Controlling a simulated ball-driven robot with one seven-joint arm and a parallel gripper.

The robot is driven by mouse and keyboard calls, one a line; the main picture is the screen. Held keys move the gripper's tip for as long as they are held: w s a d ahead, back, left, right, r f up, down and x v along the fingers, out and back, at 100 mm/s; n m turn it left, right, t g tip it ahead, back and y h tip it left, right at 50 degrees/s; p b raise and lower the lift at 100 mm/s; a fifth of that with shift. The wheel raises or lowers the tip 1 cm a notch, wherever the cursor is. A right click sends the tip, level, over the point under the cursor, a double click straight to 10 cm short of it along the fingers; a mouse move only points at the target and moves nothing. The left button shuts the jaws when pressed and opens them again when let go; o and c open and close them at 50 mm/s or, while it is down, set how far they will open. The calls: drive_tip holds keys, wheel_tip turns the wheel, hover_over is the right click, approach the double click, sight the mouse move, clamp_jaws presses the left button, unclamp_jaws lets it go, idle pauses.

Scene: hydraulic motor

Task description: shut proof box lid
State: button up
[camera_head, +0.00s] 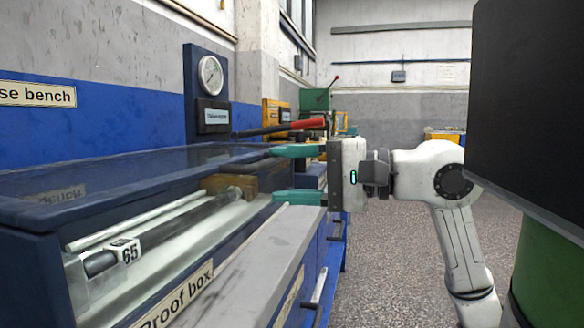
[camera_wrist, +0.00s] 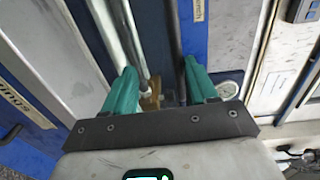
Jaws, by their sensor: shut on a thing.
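The proof box lid (camera_head: 130,180) is a dark blue, glossy panel over the box at the left of the head view. It lies nearly flat, and the box interior shows below its front edge. The proof box (camera_head: 50,275) holds a dark hose (camera_head: 185,217) tagged 65. My gripper (camera_head: 275,173) is at the far end of the lid's front edge, one teal finger above the other. It is shut on the lid with its fingers well apart. In the wrist view the dark lid edge (camera_wrist: 176,40) runs beside the right finger. The exact contact is hidden.
A grey ledge (camera_head: 235,285) with the "Proof box" label runs along the front. A red-handled lever (camera_head: 305,124) stands just behind my gripper. A round gauge (camera_head: 210,76) is on the wall. A large dark panel (camera_head: 535,100) blocks the right. The floor (camera_head: 390,265) between is clear.

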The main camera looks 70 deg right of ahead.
drive_tip(key=shift+f, duration=0.2)
drive_tip(key=s+r+p, duration=0.1)
drive_tip(key=s+p, duration=0.1)
drive_tip(key=s, duration=0.8)
drive_tip(key=shift+s+p, duration=0.3)
drive_tip(key=shift+s, duration=0.05)
idle(0.4)
